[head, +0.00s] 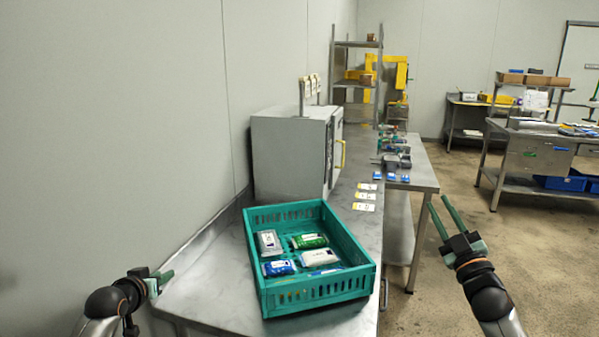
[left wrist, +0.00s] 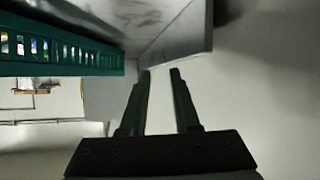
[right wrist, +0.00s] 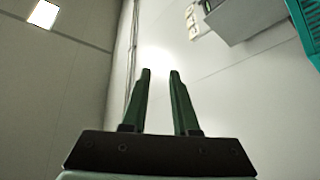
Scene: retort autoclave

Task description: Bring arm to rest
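My left gripper (head: 163,279) is at the lower left, beside the near left edge of the steel counter, with nothing between its fingers. In the left wrist view its two fingers (left wrist: 160,72) stand apart. My right gripper (head: 440,212) is raised over the floor to the right of the counter, fingers pointing up and apart. In the right wrist view its fingers (right wrist: 160,72) are also apart and empty. Neither gripper touches anything.
A teal crate (head: 318,294) with several pouches stands on the counter (head: 220,300), right of my left gripper. A grey autoclave box (head: 285,155) with a yellow handle stands behind it. The floor (head: 450,250) around my right gripper is clear.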

